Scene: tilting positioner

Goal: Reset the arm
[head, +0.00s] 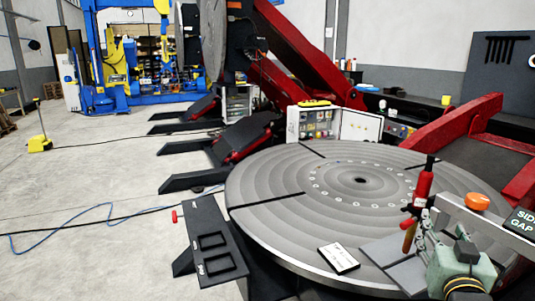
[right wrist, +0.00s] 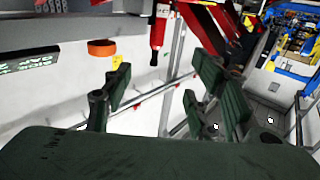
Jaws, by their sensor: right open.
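My right gripper (head: 440,228) is at the lower right of the head view, over the near right edge of the positioner's round grey table (head: 290,190). In the right wrist view the two dark green fingers of the right gripper (right wrist: 160,100) stand wide apart with nothing between them. A red cylindrical tool (head: 424,188) hangs upright just behind the gripper; it also shows in the wrist view (right wrist: 158,30), beyond the fingers. My left gripper is not in view.
An orange knob (head: 477,201) on a grey bar and a dark "SIDE GAP" sign (head: 522,221) are close right of the gripper. A white card (head: 338,258) lies on the table. A black slotted stand (head: 212,245) is at left. The floor farther left is mostly clear.

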